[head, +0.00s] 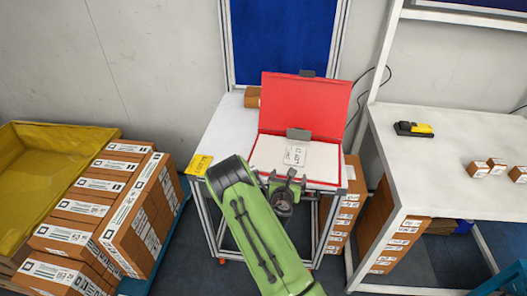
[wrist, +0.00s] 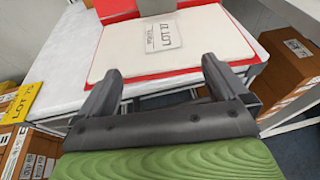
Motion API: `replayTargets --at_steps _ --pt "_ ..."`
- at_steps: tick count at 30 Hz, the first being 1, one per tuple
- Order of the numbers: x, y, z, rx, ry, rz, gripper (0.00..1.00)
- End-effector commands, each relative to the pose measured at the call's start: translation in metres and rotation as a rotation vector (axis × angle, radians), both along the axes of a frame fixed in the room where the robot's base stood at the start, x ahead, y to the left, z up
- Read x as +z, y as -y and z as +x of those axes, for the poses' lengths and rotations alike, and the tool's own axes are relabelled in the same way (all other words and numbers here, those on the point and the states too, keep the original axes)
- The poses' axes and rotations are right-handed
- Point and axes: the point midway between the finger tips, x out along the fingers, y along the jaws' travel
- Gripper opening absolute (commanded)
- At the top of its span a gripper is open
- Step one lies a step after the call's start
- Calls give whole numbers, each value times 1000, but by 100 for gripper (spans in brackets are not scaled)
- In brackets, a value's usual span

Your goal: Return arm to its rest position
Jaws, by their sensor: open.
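My green arm (head: 255,225) reaches up from the bottom of the head view toward the small white table. My gripper (head: 289,176) is at the table's front edge, just in front of the red folder-like holder (head: 305,105). In the wrist view my gripper (wrist: 160,80) has its two dark fingers wide apart with nothing between them. Beyond the fingers lies a white pad with a label card (wrist: 163,36) marked "LOT". The card also shows in the head view (head: 295,155).
Stacked brown boxes (head: 135,215) and a yellow bin (head: 50,160) stand at the left. A white table (head: 450,150) at the right holds a black-and-yellow scanner (head: 413,129) and small boxes (head: 478,169). A yellow tag (head: 199,164) sits on the small table's left front corner.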

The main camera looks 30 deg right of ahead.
Motion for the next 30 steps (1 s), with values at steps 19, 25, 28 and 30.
replayTargets --at_steps 19,25,28,30 --pt "127 -58 -69 -817 734 1123 100" --pt "171 -139 -135 -1152 845 1614 100" --pt "188 -181 -180 -1310 837 1796 100" --pt "195 -207 -215 -1412 815 1884 100"
